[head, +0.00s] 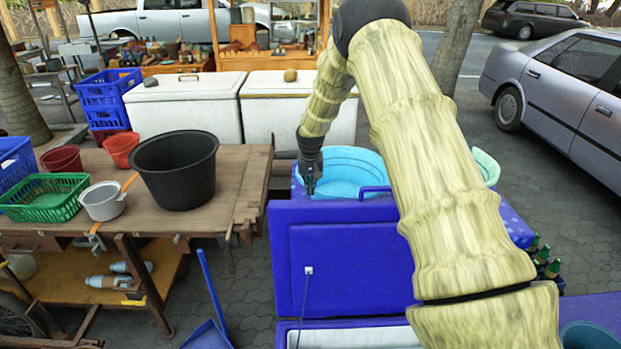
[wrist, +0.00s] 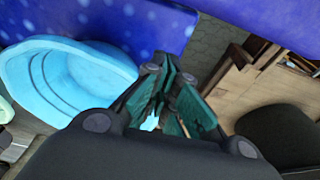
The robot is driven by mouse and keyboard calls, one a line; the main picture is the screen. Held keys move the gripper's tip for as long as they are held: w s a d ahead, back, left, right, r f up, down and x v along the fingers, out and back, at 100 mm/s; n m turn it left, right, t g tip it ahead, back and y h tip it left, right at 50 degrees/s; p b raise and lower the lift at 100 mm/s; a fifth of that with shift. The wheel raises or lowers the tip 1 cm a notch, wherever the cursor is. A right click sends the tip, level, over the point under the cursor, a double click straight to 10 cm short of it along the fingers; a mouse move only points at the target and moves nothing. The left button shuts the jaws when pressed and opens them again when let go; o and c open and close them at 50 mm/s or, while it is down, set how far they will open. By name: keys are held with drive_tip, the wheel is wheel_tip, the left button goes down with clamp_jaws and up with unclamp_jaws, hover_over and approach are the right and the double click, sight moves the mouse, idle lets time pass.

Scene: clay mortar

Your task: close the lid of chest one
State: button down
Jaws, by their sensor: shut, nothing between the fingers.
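A blue chest (head: 290,327) stands at the bottom middle of the head view with its white inside showing. Its blue lid (head: 345,240) stands raised, with its inner panel facing me. A plain blue surface at the top right of the wrist view (wrist: 270,22) looks like this lid. My gripper (head: 311,182) is shut and empty, pointing down just behind the lid's top edge, near a light-blue basin. The fingers also show in the wrist view (wrist: 178,100). I see no contact with the lid. My arm hides the lid's right part.
The light-blue basin (head: 345,172) sits on a spotted blue surface behind the lid. A wooden table (head: 225,205) with a black bucket (head: 176,170) is at left. White chests (head: 185,108) stand behind. Green bottles (head: 543,258) are at right. A blue dustpan (head: 207,335) lies front left.

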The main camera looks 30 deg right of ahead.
drive_tip(key=s+a, duration=0.1)
drive_tip(key=s+p, duration=0.1)
drive_tip(key=shift+s+a+r, duration=0.4)
drive_tip(key=shift+s+a, duration=0.15)
